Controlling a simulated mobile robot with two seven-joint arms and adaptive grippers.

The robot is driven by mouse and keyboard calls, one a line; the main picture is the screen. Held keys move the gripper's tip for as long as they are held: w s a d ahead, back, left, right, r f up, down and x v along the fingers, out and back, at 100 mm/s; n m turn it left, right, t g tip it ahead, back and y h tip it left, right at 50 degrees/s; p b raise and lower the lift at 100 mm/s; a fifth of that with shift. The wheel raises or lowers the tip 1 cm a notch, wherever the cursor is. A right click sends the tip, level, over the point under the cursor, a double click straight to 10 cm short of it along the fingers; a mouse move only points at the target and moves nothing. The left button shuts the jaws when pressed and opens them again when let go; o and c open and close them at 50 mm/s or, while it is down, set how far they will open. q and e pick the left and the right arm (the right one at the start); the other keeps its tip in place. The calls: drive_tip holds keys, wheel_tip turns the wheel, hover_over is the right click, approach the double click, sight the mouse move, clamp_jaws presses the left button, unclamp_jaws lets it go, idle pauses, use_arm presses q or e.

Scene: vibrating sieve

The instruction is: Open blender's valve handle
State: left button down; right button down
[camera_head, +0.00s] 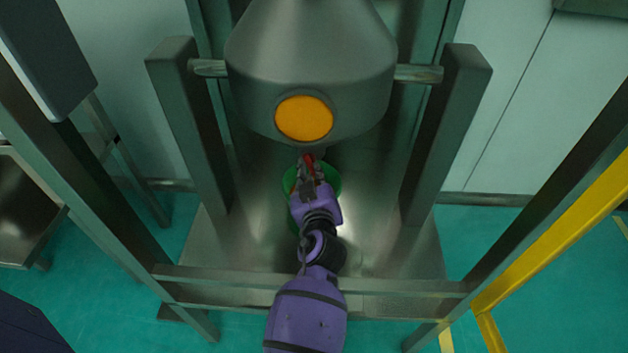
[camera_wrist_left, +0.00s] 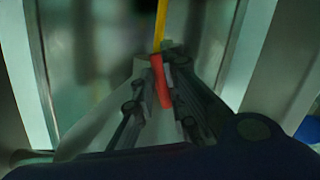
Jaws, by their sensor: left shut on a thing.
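The blender (camera_head: 310,65) is a grey metal vessel with an orange disc on its front, held between two posts in the upper middle of the head view. My left gripper (camera_head: 307,170) is below the vessel's lower edge, shut on the red valve handle (camera_head: 308,159). In the left wrist view the red valve handle (camera_wrist_left: 160,82) sits between the fingers of my left gripper (camera_wrist_left: 163,75). The valve body is mostly hidden by the vessel and my gripper. My right gripper is in neither view.
A green round container (camera_head: 292,181) stands under the vessel, partly hidden behind my arm. A metal platform (camera_head: 390,262) with a front rail (camera_head: 400,287) lies beneath. Grey posts (camera_head: 192,125) flank the vessel. A yellow frame (camera_head: 560,237) stands at right.

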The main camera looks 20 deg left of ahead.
use_arm(q)
drive_tip(key=shift+f+m+y+b, duration=0.3)
drive_tip(key=shift+m+b, duration=0.4)
drive_tip(key=shift+b, duration=0.1)
drive_tip(key=shift+m+b, duration=0.3)
drive_tip(key=shift+b, duration=0.05)
drive_tip(key=shift+a+r+m+b, duration=0.1)
drive_tip(key=shift+m+b, duration=0.6)
drive_tip(key=shift+b, duration=0.1)
drive_tip(key=shift+r, duration=0.1)
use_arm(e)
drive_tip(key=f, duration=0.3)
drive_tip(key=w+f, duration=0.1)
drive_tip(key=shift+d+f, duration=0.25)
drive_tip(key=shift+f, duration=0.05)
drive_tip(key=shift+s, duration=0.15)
use_arm(q)
drive_tip(key=c, duration=1.8)
unclamp_jaws()
drive_tip(key=shift+o, duration=0.2)
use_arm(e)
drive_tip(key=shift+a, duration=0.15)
